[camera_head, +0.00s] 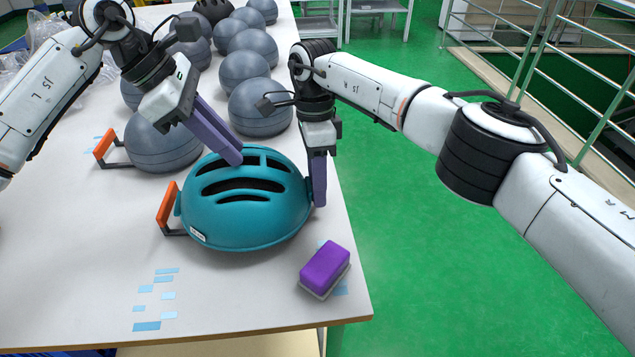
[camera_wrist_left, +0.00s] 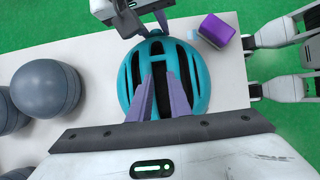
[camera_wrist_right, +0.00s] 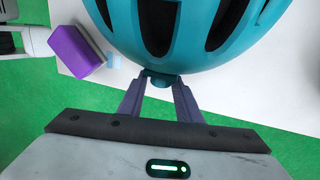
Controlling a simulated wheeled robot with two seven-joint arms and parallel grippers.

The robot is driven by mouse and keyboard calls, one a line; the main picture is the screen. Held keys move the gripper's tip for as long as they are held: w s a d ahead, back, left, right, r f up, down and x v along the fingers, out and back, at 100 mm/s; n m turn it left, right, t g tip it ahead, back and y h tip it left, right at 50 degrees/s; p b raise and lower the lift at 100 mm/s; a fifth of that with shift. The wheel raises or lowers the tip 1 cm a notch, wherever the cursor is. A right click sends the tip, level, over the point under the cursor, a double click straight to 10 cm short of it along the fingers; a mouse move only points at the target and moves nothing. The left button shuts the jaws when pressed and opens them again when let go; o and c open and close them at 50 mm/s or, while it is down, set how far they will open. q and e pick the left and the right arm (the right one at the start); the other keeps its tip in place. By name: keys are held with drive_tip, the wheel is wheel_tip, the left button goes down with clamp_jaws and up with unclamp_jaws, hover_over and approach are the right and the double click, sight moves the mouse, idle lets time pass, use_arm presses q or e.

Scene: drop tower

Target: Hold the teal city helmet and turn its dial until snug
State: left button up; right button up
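The teal helmet (camera_head: 247,207) sits upright near the table's right edge, with dark vents on top. My left gripper (camera_head: 238,158) reaches its two purple fingers down to the helmet's top from the back left. In the left wrist view its fingertips (camera_wrist_left: 163,72) lie over the middle vents of the helmet (camera_wrist_left: 135,75), with a narrow gap between them. What they grip there is hidden. My right gripper (camera_head: 319,200) points down at the helmet's right side. In the right wrist view its fingers (camera_wrist_right: 159,88) stand on both sides of the small teal dial (camera_wrist_right: 160,80) and seem to touch it.
A purple block (camera_head: 325,267) on a pale base lies close to the helmet at the table's right edge. An orange-handled stand part (camera_head: 168,203) sits left of the teal helmet. The front left of the table (camera_head: 70,260) is clear.

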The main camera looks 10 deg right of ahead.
drive_tip(key=shift+o, duration=1.2)
drive_tip(key=r, duration=0.5)
drive_tip(key=w+r, duration=0.1)
drive_tip(key=r, duration=0.1)
drive_tip(key=shift+r, duration=0.25)
drive_tip(key=shift+w+r, duration=0.1)
